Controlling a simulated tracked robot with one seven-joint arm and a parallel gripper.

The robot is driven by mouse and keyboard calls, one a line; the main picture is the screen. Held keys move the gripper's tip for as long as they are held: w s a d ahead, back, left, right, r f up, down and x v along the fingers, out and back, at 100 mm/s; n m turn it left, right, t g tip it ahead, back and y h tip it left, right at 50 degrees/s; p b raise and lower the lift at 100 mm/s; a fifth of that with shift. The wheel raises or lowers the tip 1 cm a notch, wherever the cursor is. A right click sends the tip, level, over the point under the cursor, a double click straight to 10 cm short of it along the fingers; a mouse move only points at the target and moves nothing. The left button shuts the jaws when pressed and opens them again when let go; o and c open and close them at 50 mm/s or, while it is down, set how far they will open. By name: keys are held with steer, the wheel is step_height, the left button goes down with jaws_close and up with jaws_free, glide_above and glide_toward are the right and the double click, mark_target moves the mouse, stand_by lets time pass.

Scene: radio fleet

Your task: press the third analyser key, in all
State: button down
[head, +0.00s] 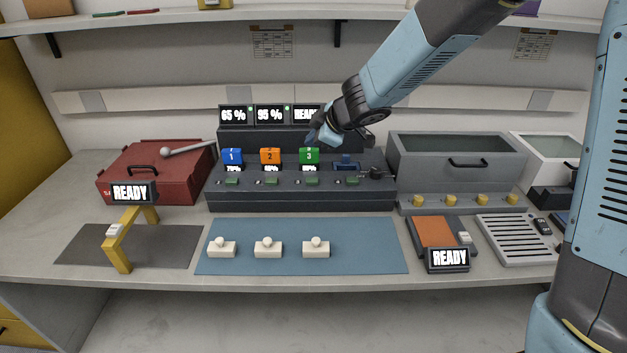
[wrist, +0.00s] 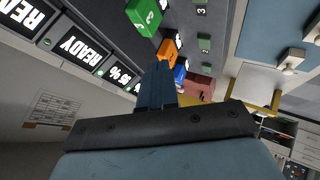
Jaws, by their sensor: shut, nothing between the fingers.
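The analyser (head: 300,200) is a dark grey bank at the middle of the bench. Blue block 1 (head: 232,156), orange block 2 (head: 270,156) and green block 3 (head: 309,156) stand in its bays, and a fourth, blue bay (head: 347,161) looks empty. A row of small green keys runs along its front, with the third key (head: 311,181) below block 3. My gripper (head: 313,137) is shut and empty, above and behind green block 3, apart from the keys. In the wrist view my shut fingers (wrist: 158,84) point toward the orange block (wrist: 167,52).
Displays (head: 268,115) reading 65%, 95% and READY stand behind the blocks. A blue mat (head: 370,245) with three white pieces lies in front. A red case (head: 125,180) stands left, a grey bin (head: 430,175) right. A dark knob (head: 377,173) sticks up near the analyser's right end.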

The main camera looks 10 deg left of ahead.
mark_target(314, 181)
steer(key=shift+f, duration=4.4)
steer(key=shift+f, duration=0.1)
steer(key=shift+f, duration=0.25)
steer(key=shift+f, duration=0.45)
steer(key=shift+r, duration=0.9)
steer(key=shift+r, duration=2.5)
